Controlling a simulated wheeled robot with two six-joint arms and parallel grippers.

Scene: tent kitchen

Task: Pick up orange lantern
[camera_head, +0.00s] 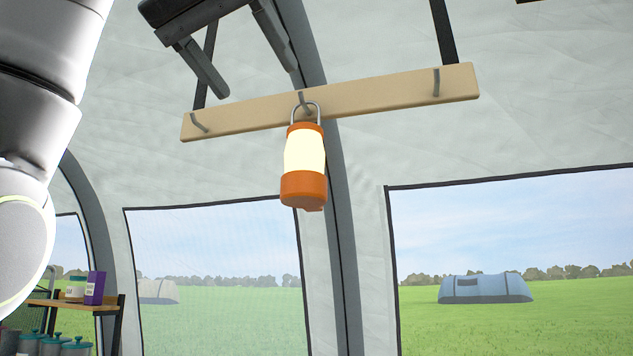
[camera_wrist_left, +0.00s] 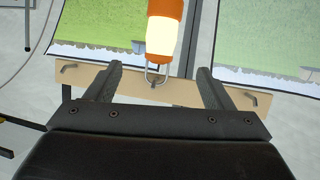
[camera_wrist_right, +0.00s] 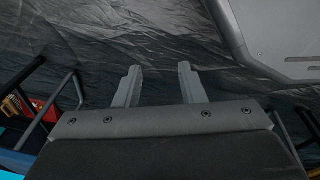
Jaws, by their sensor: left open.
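The orange lantern (camera_head: 303,187) has a glowing pale middle, an orange cap and base, and a metal loop handle. It hangs by the loop from the middle hook of a wooden rail (camera_head: 385,94) in the head view. My left gripper (camera_head: 256,82) is open and empty, above and a little left of the lantern. In the left wrist view the lantern (camera_wrist_left: 163,32) appears upside down beyond the gap between the fingers (camera_wrist_left: 160,68), apart from them. My right gripper (camera_wrist_right: 160,66) has its fingers apart with nothing between them. It is outside the head view.
Dark straps (camera_head: 445,32) hold the rail against the tent wall. Two more hooks on it are empty. A shelf (camera_head: 45,303) with a purple box (camera_head: 95,288) and jars stands at lower left. The right wrist view shows dark fabric and frame bars. Space below the lantern is clear.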

